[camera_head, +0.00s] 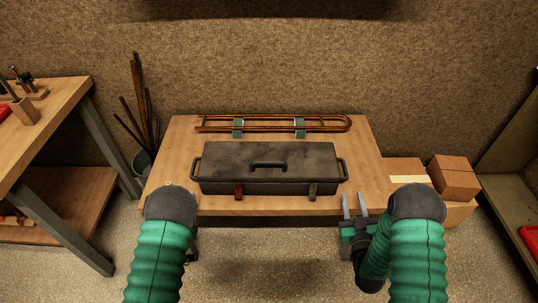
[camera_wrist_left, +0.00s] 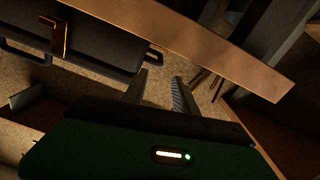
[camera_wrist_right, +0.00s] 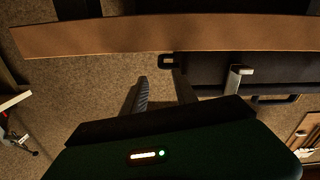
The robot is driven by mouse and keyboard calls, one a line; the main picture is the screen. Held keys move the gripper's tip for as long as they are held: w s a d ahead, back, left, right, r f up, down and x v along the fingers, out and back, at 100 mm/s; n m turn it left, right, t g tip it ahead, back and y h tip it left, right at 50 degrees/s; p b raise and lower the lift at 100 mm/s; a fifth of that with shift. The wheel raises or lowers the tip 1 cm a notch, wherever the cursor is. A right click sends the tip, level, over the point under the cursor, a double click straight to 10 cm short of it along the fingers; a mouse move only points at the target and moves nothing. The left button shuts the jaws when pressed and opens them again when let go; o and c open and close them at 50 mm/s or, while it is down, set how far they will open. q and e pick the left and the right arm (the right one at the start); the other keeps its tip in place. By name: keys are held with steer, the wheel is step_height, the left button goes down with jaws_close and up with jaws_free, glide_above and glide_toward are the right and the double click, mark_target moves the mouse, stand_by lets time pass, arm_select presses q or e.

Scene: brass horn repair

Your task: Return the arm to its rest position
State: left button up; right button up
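My right gripper (camera_head: 354,203) points up at the table's front edge, right of the dark case. Its two fingers stand apart with nothing between them, which the right wrist view (camera_wrist_right: 161,88) also shows. My left arm (camera_head: 166,225) comes up at the table's front left corner and mostly hides its gripper in the head view. In the left wrist view my left gripper (camera_wrist_left: 160,86) has its fingers apart and empty. The dark case (camera_head: 270,165) lies on the wooden table (camera_head: 182,150) with its lid down. Neither gripper touches it.
A brass slide (camera_head: 270,117) rests on two green supports behind the case. Cardboard boxes (camera_head: 455,175) stand right of the table. A workbench (camera_head: 58,120) is at the left, with rods in a bucket (camera_head: 142,161) beside it. Floor (camera_head: 270,270) shows between my arms.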

stand_by(0.4)
